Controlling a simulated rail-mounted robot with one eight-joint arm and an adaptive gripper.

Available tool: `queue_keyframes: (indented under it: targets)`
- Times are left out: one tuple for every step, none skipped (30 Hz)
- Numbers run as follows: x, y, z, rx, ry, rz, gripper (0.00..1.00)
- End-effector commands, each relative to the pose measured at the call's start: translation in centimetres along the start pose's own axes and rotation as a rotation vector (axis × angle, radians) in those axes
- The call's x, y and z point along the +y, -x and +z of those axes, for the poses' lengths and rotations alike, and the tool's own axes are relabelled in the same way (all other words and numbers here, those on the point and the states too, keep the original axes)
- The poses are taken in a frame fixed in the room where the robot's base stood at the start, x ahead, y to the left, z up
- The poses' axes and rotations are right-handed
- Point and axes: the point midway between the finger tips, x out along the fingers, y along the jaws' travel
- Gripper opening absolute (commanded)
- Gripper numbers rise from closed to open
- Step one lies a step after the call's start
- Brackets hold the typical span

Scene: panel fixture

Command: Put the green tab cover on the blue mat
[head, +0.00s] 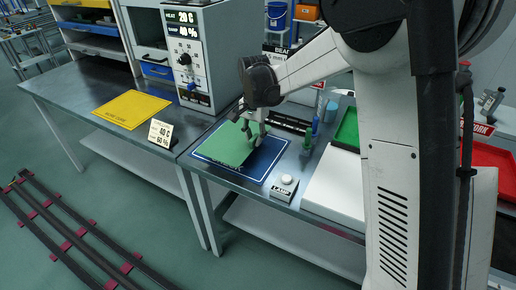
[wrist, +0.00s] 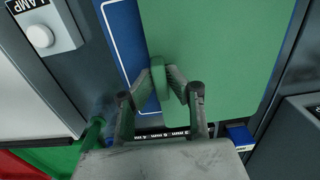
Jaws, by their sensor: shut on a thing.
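The green tab cover (head: 225,145) is a flat green panel over the left part of the blue mat (head: 265,158). In the wrist view, the cover (wrist: 222,50) has a raised green tab (wrist: 158,78) on its near edge. My gripper (wrist: 160,88) is shut on that tab, one finger on each side. In the head view my gripper (head: 250,132) is at the cover's right part. The mat (wrist: 124,35) shows a white border line beside the cover. Whether the cover rests on the mat or hangs just above it, I cannot tell.
A white lamp button box (head: 284,187) stands at the mat's front right corner. Green and blue upright tools (head: 311,133) and a black rack (head: 288,123) are behind it. A grey instrument (head: 190,58) stands behind.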

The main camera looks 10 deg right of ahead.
Motion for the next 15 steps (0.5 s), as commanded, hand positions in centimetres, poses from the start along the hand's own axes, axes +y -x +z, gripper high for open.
queue_keyframes:
  targets:
    - [0.3, -0.5, -0.8, 0.0, -0.003, 0.0, 0.0]
    - [0.3, -0.8, -1.2, 0.0, -0.003, 0.0, 0.0]
    - [0.5, -1.0, -1.6, 0.0, -0.002, 0.0, 0.0]
    - [0.5, -1.1, -1.8, 0.0, -0.001, 0.0, 0.0]
    - [0.6, -1.3, -2.0, 0.0, -0.001, 0.0, 0.0]
    - [0.6, -1.4, -2.2, 0.0, 0.0, 0.0, 0.0]
    - [0.7, -1.4, -2.3, 0.0, 0.0, 0.0, 0.0]
    - [0.7, -1.5, -2.3, 0.0, 0.0, 0.0, 0.0]
    - [0.7, -1.7, -2.4, 0.0, 0.0, 0.0, 0.0]
    - [0.7, -1.9, -2.4, 0.0, 0.0, 0.0, 0.0]
    - [0.7, -2.1, -2.4, 0.0, 0.0, 0.0, 0.0]
    - [0.7, -2.6, -2.4, 0.0, 0.0, 0.0, 0.0]
    - [0.7, -3.0, -2.4, 0.0, 0.0, 0.0, 0.0]
    - [0.7, -3.4, -2.4, 0.0, 0.0, 0.0, 0.0]
    - [0.7, -4.0, -2.4, 0.0, 0.0, 0.0, 0.0]
